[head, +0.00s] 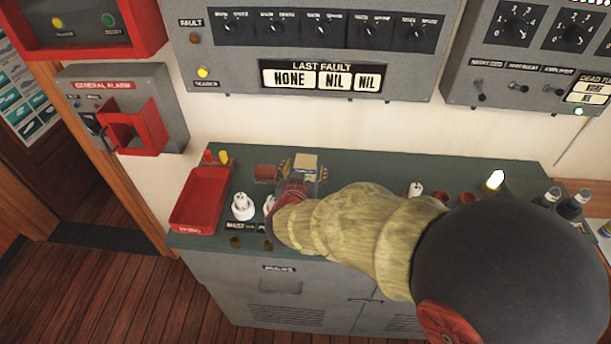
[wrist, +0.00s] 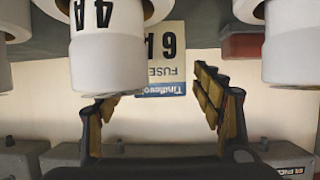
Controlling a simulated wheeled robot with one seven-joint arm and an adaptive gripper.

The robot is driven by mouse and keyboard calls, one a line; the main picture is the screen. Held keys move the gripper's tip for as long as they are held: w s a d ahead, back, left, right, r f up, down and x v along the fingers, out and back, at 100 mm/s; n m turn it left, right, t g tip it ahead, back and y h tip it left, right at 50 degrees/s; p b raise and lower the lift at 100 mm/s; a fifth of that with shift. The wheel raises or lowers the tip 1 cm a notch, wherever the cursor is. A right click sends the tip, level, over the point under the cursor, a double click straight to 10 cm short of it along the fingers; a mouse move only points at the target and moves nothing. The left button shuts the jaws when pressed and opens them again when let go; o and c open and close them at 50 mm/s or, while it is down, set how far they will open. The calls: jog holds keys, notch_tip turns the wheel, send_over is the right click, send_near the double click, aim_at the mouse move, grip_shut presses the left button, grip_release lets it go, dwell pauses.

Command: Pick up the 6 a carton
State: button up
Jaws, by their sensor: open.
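The 6 A carton (head: 306,162) is a small cream box on the green counter top, towards its back. In the wrist view the carton (wrist: 166,58) shows inverted "6A FUSE" print and a blue brand band. My gripper (head: 301,177) is open, its yellow-padded fingers close to the carton in the head view. In the wrist view my gripper (wrist: 158,88) has one finger on each side of the carton's picture position, with nothing held. Whether the fingers touch it, I cannot tell. A white fuse marked 4A (wrist: 106,55) hides the carton's left part there.
A red tray (head: 188,222) stands at the counter's left end. White fuses (head: 243,206) stand beside it, and another white fuse (head: 415,188) stands right of my arm. A reddish-brown block (head: 266,173) is left of the carton. Dark-capped bottles (head: 571,206) stand far right. Wall panels hang above.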

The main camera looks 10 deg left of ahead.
jog(key=shift+b+x, duration=0.35)
jog(key=shift+x, duration=0.85)
jog(key=c, duration=0.3)
jog(key=c, duration=1.1)
jog(key=shift+r, duration=0.1)
jog(key=shift+c, duration=0.6)
